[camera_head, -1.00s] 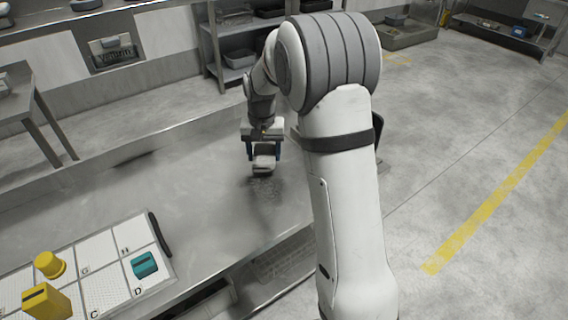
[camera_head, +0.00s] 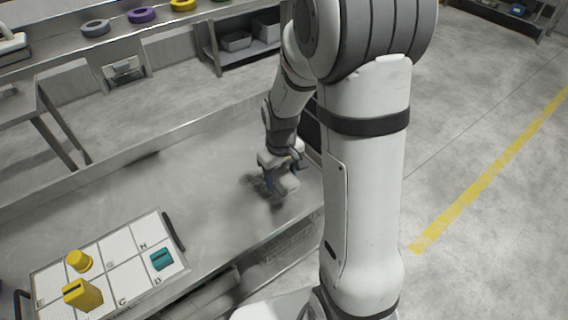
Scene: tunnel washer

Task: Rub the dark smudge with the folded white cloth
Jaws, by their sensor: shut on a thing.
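My gripper (camera_head: 277,178) is over the right part of the steel table, shut on the folded white cloth (camera_head: 287,186). The cloth shows as a small pale block under the jaws, low at the table top. I cannot tell whether it touches the surface. The dark smudge (camera_head: 257,187) is a grey, streaky patch on the table. It shows to the left of the cloth and just below it, and the gripper and cloth hide part of it.
A white gridded tray (camera_head: 127,283) with a black handle stands at the table's front left. It holds two yellow items (camera_head: 83,294) and a teal block (camera_head: 162,259). The steel table (camera_head: 170,190) is otherwise clear. A shelf with coloured rings (camera_head: 142,16) is at the back.

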